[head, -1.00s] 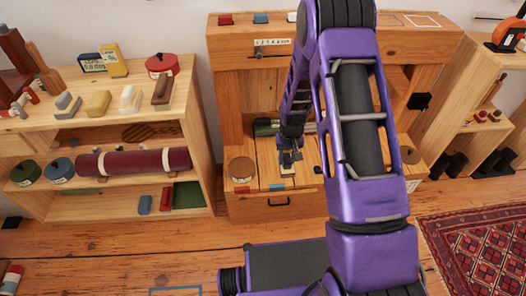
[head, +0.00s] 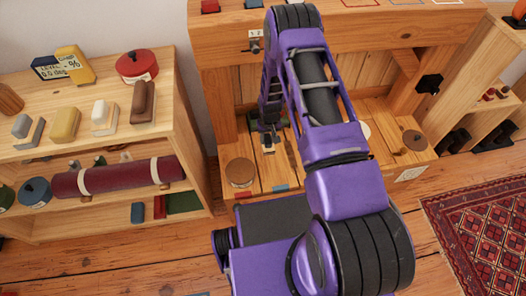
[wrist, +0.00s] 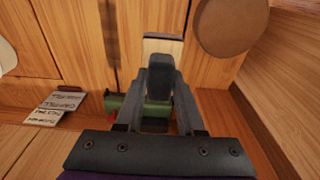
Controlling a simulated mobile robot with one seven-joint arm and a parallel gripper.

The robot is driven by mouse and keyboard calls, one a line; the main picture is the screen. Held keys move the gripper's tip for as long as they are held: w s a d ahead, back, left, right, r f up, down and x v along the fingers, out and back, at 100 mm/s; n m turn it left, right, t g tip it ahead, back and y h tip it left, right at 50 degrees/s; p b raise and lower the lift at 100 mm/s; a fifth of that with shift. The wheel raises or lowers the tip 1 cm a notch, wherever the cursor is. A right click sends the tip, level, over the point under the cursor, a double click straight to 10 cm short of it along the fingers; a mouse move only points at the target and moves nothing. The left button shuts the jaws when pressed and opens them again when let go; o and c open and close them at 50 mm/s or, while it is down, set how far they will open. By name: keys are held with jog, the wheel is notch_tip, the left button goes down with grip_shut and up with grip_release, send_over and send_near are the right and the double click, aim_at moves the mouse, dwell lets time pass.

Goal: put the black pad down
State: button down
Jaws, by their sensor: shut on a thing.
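My gripper (head: 268,137) is over the work surface of the wooden bench (head: 305,182), inside its open front. In the wrist view its two grey fingers (wrist: 159,100) are closed on a dark, round-topped piece, which I take to be the black pad (wrist: 160,68). A pale-edged wooden piece (wrist: 163,46) shows just beyond the pad. I cannot tell whether it is joined to the pad, or whether the pad touches the bench. The fingers hide part of the pad.
A round brown disc (head: 240,172) lies near the gripper, also in the wrist view (wrist: 231,22). A green cylinder (wrist: 155,107) lies behind the fingers. Paper labels (wrist: 58,108) lie to one side. The shelf unit (head: 100,160) stands left. Bare boards (wrist: 75,40) show beside the pad.

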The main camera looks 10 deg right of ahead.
jog(key=f+b, duration=0.1)
jog(key=f, duration=0.9)
jog(key=shift+w+f+b, duration=0.15)
jog(key=shift+w+b, duration=0.05)
jog(key=shift+b, duration=0.2)
jog(key=shift+f, duration=0.2)
jog(key=c, duration=0.5)
grip_release()
jog(key=shift+r, duration=0.1)
jog(key=r, duration=0.4)
jog(key=s+r+p, duration=0.1)
jog(key=r, duration=0.3)
jog(key=r+p, duration=0.1)
jog(key=r, duration=0.3)
jog(key=shift+s, duration=0.25)
